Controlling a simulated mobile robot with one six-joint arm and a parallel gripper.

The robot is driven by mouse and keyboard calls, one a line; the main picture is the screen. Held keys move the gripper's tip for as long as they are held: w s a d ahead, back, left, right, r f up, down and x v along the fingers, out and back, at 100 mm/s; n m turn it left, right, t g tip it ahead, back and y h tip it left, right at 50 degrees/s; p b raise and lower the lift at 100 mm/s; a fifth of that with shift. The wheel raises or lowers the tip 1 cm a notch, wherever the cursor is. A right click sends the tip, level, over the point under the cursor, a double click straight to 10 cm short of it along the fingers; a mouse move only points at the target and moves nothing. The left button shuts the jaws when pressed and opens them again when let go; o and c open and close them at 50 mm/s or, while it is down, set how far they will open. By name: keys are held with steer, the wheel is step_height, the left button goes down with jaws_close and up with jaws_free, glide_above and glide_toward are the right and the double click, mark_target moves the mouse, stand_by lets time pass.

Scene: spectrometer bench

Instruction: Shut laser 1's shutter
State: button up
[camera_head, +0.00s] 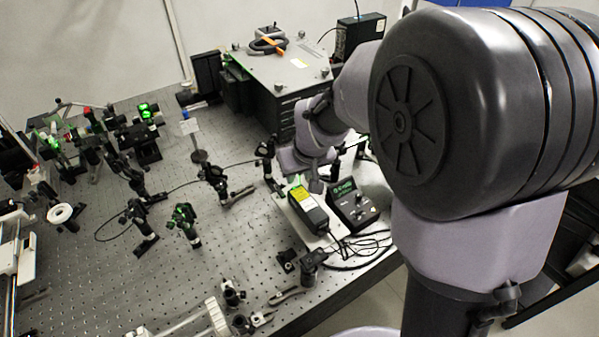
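A small black laser head (309,212) with a yellow label lies on a pale mount near the right edge of the optical table. I cannot read a number on it, so I cannot tell whether it is laser 1. A green glow shows at its far end, beside my gripper (315,184). My gripper points down there, close to the laser head's far end; I cannot tell whether it touches. Its fingers are too small and hidden to show open or shut. No shutter can be made out. A black controller (354,205) with a lit display stands just right of the laser head.
The perforated optical table (215,280) carries several mounted optics at left, some lit green. A large grey instrument box (285,70) stands at the back. Loose black cables (362,246) lie beside the controller. My arm covers the right side.

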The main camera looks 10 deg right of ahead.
steer(key=p+v, duration=0.5)
steer(key=v, duration=1.2)
steer(key=shift+r, duration=0.2)
steer(key=s+a+f+m+b, duration=0.2)
steer(key=s+f+m+b, duration=0.1)
steer(key=s, duration=0.5)
steer(key=s+a+f+m+y+b, duration=0.1)
steer(key=s+a+f+m+b, duration=0.1)
steer(key=s+f+b, duration=0.4)
steer(key=s+b, duration=0.1)
steer(key=s, duration=0.2)
steer(key=shift+s+f+m+t+y, duration=0.2)
steer(key=shift+f+m+t+y, duration=0.1)
steer(key=shift+m+t, duration=0.1)
